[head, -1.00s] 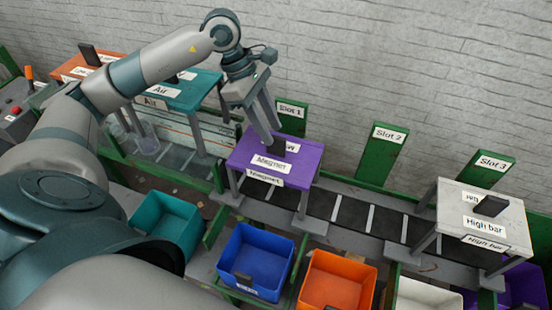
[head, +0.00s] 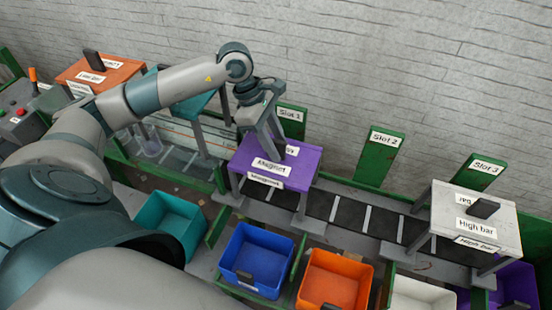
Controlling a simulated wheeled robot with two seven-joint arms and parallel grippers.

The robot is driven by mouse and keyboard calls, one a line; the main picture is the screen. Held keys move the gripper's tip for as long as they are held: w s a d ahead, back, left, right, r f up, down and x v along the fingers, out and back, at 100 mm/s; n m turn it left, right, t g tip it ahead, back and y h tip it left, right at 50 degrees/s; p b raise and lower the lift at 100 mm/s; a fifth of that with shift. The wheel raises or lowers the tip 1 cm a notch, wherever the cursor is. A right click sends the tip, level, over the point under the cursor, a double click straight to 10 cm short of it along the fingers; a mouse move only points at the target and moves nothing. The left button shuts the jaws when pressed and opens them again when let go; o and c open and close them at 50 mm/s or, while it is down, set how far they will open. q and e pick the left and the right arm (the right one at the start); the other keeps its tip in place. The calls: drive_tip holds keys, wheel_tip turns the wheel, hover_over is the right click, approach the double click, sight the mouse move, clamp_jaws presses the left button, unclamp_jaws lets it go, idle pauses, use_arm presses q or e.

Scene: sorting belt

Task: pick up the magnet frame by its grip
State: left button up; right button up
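The magnet frame (head: 302,166) is a purple table-like frame with labels reading "Magnet", standing over the belt at the Slot 1 sign. My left gripper (head: 276,154) points down onto its top from above, with its two fingers apart at the middle of the top, where the grip is. The grip itself is hidden by the fingers, so I cannot tell whether they press on it. The frame stands level on its legs. My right gripper is not in view.
A white High bar frame (head: 447,207) stands over the belt (head: 340,212) at the right. Orange (head: 118,72) and teal frames stand at the left. Teal, blue (head: 255,258), orange (head: 335,280) and white bins line the front. The belt between the purple and white frames is clear.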

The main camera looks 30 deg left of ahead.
use_arm(q)
drive_tip(key=shift+c, duration=0.4)
clamp_jaws()
drive_tip(key=shift+r, duration=0.1)
idle(0.8)
